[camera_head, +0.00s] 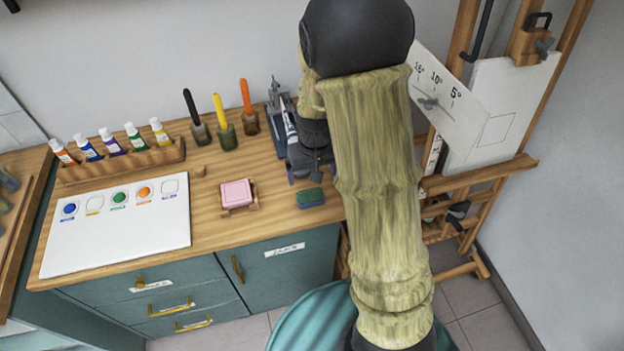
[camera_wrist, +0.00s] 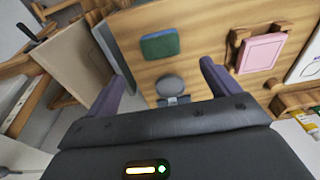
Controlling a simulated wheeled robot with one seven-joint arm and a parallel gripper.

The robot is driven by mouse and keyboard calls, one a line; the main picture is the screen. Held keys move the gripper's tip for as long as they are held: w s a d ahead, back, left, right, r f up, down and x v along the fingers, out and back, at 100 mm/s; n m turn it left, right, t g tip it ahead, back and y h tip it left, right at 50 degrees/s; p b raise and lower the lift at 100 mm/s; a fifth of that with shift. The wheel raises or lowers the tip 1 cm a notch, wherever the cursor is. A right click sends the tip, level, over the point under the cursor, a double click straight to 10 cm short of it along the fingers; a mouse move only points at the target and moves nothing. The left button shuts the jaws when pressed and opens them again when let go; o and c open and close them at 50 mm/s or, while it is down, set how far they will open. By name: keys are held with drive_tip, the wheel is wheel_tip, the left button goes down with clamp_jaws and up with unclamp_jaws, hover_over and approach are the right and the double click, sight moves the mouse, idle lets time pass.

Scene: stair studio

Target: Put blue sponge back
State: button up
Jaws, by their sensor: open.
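The sponge (camera_head: 311,198) lies on the wooden desk near its front edge, right of a pink block in a small wooden holder. It has a green top and a dark blue side. It also shows in the wrist view (camera_wrist: 160,45), flat on the wood, beyond my fingertips. My gripper (camera_head: 309,168) is just behind the sponge in the head view, partly hidden by my arm. In the wrist view my gripper (camera_wrist: 162,74) has its two purple fingers wide apart, with no sponge between them.
The pink block (camera_head: 236,193) sits in its wooden holder. A white palette sheet (camera_head: 120,232) lies at left, below a rack of paint tubes (camera_head: 122,162). Several brush cups (camera_head: 226,137) stand at the back. An easel (camera_head: 500,110) stands at right. Bare wood surrounds the sponge.

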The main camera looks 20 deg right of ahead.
drive_tip(key=shift+r, duration=0.1)
idle(0.5)
drive_tip(key=s+r+t, duration=0.1)
drive_tip(key=s+r, duration=0.5)
drive_tip(key=s, duration=0.6)
drive_tip(key=shift+s+r, duration=0.2)
drive_tip(key=shift+s, duration=0.1)
